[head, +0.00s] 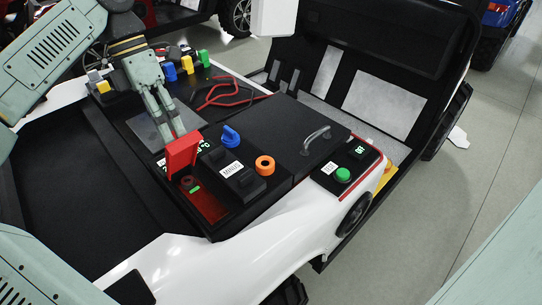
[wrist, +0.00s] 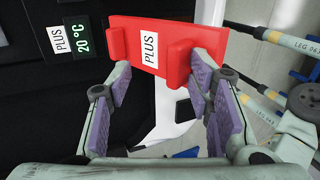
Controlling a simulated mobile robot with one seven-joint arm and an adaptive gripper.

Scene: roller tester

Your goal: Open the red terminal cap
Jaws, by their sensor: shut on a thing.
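The red terminal cap (head: 183,153) stands tilted up at the left end of a red-lined terminal compartment (head: 207,203), whose inside shows. In the wrist view the cap (wrist: 190,27) fills the top middle, with a white PLUS label and a raised block toward each end. My gripper (head: 177,132) reaches down to the cap from above. Part of the cap's far side is hidden.
A black MINUS cap (head: 237,176), a blue knob (head: 231,136) and an orange ring (head: 265,165) sit close to the right. Beyond are a black lid with a handle (head: 317,140) and a green button (head: 343,174). Red and black cables (head: 225,92) lie behind.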

